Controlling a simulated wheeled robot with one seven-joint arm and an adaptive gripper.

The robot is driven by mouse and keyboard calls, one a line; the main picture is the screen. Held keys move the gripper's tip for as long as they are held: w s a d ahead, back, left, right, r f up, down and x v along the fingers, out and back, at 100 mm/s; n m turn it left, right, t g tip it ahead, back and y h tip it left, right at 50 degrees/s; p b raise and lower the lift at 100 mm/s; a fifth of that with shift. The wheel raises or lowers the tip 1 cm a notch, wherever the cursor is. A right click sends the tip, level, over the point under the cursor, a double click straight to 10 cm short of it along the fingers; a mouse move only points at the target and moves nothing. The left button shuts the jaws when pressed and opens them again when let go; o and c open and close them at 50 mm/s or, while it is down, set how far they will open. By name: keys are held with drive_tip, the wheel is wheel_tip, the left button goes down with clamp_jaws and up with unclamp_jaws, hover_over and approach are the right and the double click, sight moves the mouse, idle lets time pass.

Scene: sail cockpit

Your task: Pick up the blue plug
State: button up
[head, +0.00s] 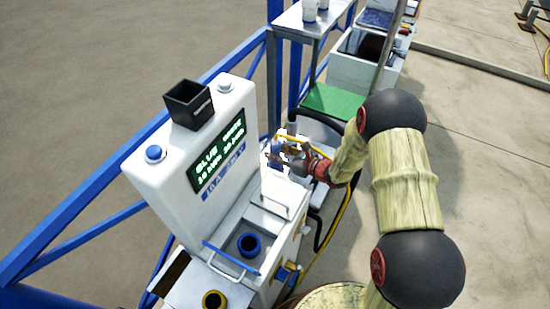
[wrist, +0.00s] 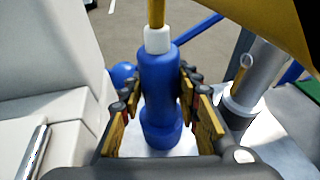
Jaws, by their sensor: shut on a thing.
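The blue plug (wrist: 160,85) is a blue cylinder with a wider lower part, a white collar and a yellow cable (wrist: 156,12) at its top. In the wrist view it stands between the two fingers of my gripper (wrist: 157,90), which are shut on it from both sides. Its lower end is close to a white surface, and I cannot tell whether it touches. In the head view my gripper (head: 288,157) is at the right side of the white console (head: 228,110); the plug there is too small and covered to make out clearly.
The console has a green-lettered display (head: 218,157), a black box (head: 189,103) on top, and a blue-ringed socket (head: 249,244) and yellow-ringed socket (head: 214,300) below. A grey post (wrist: 243,100) stands right of the plug. Blue rails (head: 85,195) run behind. Open floor lies right.

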sight(275, 139)
clamp_jaws()
wheel_tip(275, 139, up, 13)
drive_tip(key=p, duration=0.4)
drive_tip(key=shift+p, duration=0.35)
idle(0.4)
